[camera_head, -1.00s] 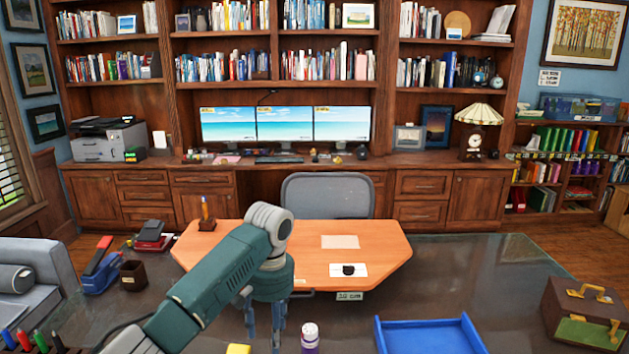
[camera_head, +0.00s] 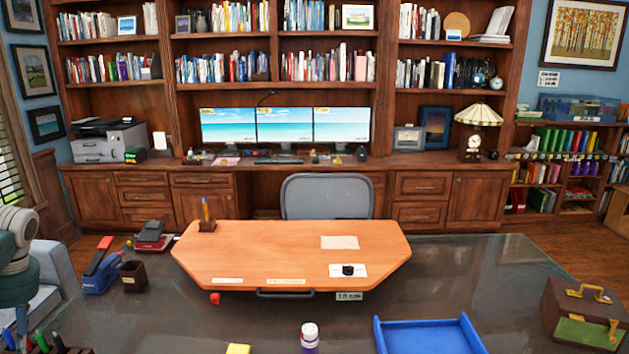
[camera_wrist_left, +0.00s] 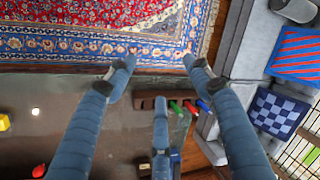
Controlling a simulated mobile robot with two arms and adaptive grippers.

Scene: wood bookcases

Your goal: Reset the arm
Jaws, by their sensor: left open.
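My right gripper shows in neither view.
A grey sofa (camera_head: 50,280) stands at left.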

